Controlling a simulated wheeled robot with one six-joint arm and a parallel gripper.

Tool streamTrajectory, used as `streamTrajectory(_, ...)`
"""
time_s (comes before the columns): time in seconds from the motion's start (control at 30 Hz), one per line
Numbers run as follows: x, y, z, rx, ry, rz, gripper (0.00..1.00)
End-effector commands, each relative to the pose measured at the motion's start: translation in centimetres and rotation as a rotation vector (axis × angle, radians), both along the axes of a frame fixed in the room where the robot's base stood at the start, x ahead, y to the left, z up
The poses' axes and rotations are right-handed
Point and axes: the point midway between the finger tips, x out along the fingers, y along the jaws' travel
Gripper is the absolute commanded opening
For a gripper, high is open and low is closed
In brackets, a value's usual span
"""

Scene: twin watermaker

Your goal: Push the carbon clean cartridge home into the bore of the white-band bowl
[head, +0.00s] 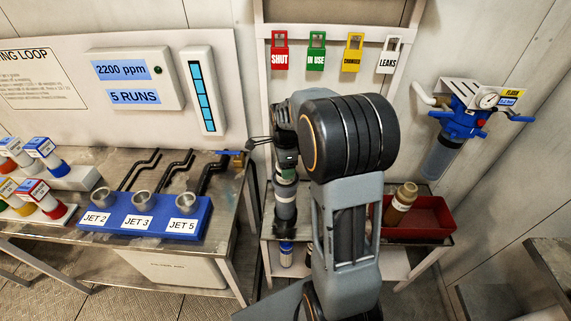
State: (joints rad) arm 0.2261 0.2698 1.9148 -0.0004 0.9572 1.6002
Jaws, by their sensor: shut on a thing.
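My gripper (286,172) points down over the small trolley in the middle, partly hidden by my own arm. Whether the cartridge is inside the bore, and how deep, I cannot tell.
A red tray (432,228) on the trolley's right holds a brown cartridge (400,204). The left bench carries a blue jet block (150,222) and several labelled cartridges. A blue filter housing (460,122) hangs on the right wall.

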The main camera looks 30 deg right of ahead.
Motion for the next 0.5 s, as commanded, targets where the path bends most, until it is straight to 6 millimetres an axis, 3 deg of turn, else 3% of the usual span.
streamTrajectory(0.5,0.0,0.0,-1.4,0.000,-0.001,0.000,0.46)
